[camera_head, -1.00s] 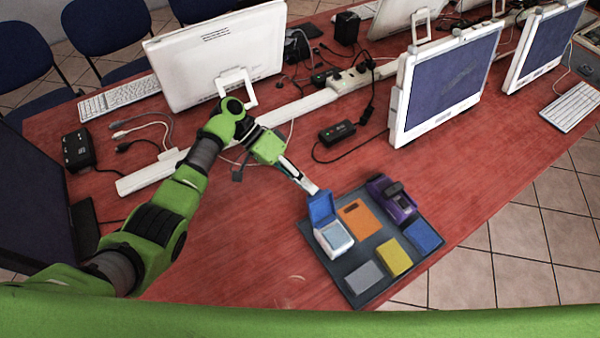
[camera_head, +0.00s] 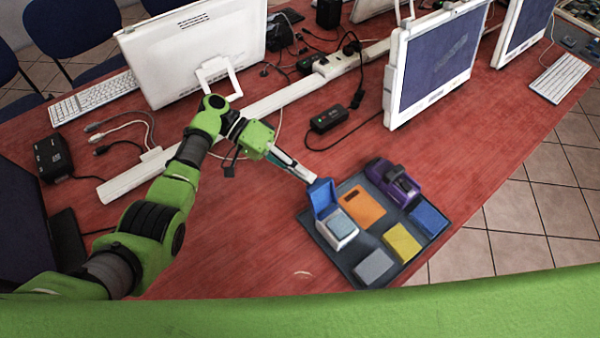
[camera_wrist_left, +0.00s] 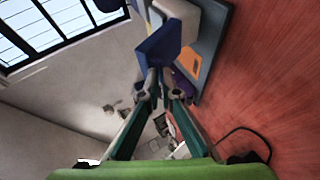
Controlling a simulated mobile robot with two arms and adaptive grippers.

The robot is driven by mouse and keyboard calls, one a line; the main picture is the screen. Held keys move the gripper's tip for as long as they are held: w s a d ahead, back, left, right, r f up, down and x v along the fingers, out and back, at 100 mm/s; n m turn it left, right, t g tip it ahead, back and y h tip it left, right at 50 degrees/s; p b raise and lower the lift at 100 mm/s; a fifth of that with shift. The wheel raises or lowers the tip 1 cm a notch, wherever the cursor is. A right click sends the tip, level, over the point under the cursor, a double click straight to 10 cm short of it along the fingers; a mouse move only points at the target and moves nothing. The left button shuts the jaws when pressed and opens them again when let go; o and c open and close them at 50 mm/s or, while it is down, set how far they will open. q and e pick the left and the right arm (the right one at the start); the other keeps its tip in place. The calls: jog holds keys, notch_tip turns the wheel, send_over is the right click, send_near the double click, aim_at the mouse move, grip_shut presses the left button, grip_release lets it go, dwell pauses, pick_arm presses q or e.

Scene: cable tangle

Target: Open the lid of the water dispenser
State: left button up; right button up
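The water dispenser (camera_head: 338,230) is a small white box with a grey-blue top face, standing on a dark grey tray. Its blue lid (camera_head: 322,196) stands raised along the box's far-left edge. In the left wrist view the lid (camera_wrist_left: 158,46) is just beyond my fingertips, with the white box (camera_wrist_left: 180,13) behind it. My left gripper (camera_head: 312,179) reaches in from the upper left, its tips right at the lid's outer side. In the left wrist view its fingertips (camera_wrist_left: 158,72) come together, with nothing seen between them; whether they touch the lid is unclear. My right gripper is not in view.
The tray (camera_head: 421,262) also holds an orange plate (camera_head: 362,207), a purple device (camera_head: 392,182) and blue, yellow and grey blocks. A black adapter (camera_head: 329,119), power strip (camera_head: 335,62) and monitors (camera_head: 435,60) stand farther back. The red table is clear left of the tray.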

aim_at(321, 196)
pick_arm(q)
jog(key=o, duration=0.5)
jog(key=shift+s+d+f, duration=0.1)
jog(key=shift+s+f, duration=0.3)
jog(key=shift+f, duration=0.2)
jog(key=shift+s+d+f, duration=0.1)
jog(key=shift+s+f, duration=0.25)
jog(key=shift+f, duration=0.25)
jog(key=shift+o, duration=0.8)
jog(key=shift+s+d, duration=0.15)
jog(key=shift+d, duration=0.05)
jog(key=shift+w+a+r, duration=0.15)
jog(key=shift+w+a, duration=0.25)
jog(key=shift+a, duration=0.05)
jog(key=shift+c, duration=0.9)
jog(key=r+v, duration=0.1)
jog(key=v, duration=1)
jog(key=shift+w+d+r, duration=0.2)
jog(key=shift+r, duration=0.05)
